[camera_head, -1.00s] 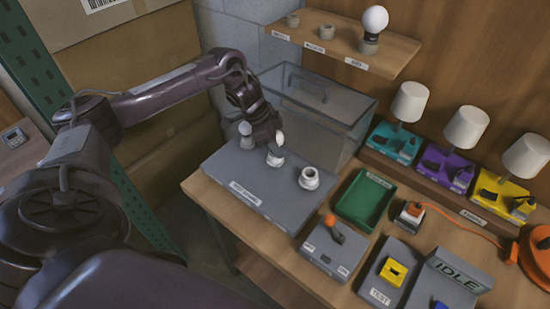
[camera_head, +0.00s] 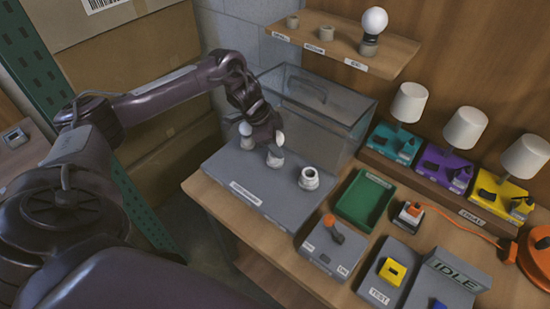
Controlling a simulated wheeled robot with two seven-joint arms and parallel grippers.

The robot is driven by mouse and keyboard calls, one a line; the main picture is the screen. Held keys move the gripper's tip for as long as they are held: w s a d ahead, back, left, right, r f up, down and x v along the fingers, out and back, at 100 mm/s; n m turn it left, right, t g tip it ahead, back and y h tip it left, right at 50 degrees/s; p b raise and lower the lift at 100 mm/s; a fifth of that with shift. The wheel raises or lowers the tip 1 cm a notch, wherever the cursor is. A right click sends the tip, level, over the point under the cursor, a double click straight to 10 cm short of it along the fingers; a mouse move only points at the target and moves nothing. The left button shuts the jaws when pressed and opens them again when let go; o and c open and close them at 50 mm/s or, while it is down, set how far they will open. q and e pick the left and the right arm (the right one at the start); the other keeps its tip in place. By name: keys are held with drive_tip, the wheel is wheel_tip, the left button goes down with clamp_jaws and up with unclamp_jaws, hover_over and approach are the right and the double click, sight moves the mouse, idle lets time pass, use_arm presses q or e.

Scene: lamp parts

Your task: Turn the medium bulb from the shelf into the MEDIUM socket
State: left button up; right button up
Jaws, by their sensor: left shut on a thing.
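The socket board (camera_head: 232,178) is a grey block on the table with a row of three sockets. My left gripper (camera_head: 272,138) is over the middle socket (camera_head: 275,159), shut on a white bulb (camera_head: 280,138). The bulb is upright and its lower end is at the socket's mouth; the jaws partly hide it, so I cannot tell how deep it sits. A small bulb (camera_head: 245,129) stands in the left socket (camera_head: 247,143). The shelf (camera_head: 390,50) carries two empty holders and a large bulb (camera_head: 374,21). My right gripper is out of view.
A clear grey bin (camera_head: 345,121) stands behind the board. To the right are a green tray (camera_head: 365,198), a switch box with an orange lever (camera_head: 333,228), a TEST pad (camera_head: 379,296) and an IDLE display (camera_head: 452,268). Three lamps stand at the back right.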

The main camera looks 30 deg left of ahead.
use_arm(q)
drive_tip(key=shift+s+f, duration=0.15)
drive_tip(key=shift+f, duration=0.05)
drive_tip(key=shift+o, duration=0.2)
drive_tip(key=m+g, duration=0.1)
drive_tip(key=m, duration=0.1)
drive_tip(key=m+b, duration=0.1)
drive_tip(key=m, duration=0.1)
drive_tip(key=shift+d+f+m+g+h, duration=0.2)
drive_tip(key=shift+m+g+h, duration=0.1)
drive_tip(key=shift+g+h, duration=0.1)
drive_tip(key=shift+a+r+m+p, duration=0.1)
drive_tip(key=shift+r+m+p, duration=0.15)
drive_tip(key=shift+m+p, duration=0.2)
drive_tip(key=shift+s+f+m+g+p, duration=0.1)
drive_tip(key=shift+m+g+p, duration=0.4)
drive_tip(key=shift+m+p, duration=0.25)
drive_tip(key=shift+c, duration=0.2)
